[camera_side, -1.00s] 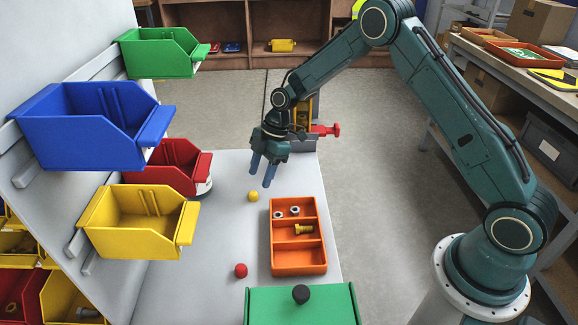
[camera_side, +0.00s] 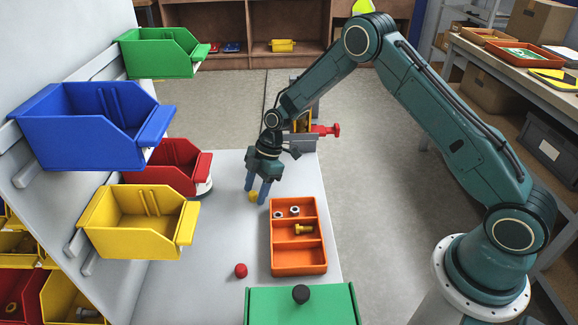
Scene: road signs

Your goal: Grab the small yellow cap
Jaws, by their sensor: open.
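The small yellow cap (camera_side: 254,196) stands on the grey worktop, left of the orange tray's upper corner. My gripper (camera_side: 255,196) points down at it with its two blue fingers apart, one on the left of the cap and one on the right. The fingers partly cover the cap. I cannot tell whether they touch it.
An orange divided tray (camera_side: 298,272) holds nuts and a yellow bolt (camera_side: 303,230). A red cap (camera_side: 240,270) lies nearer on the worktop (camera_side: 200,240). Yellow (camera_side: 130,245), red (camera_side: 185,183) and blue (camera_side: 75,145) bins hang at left.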

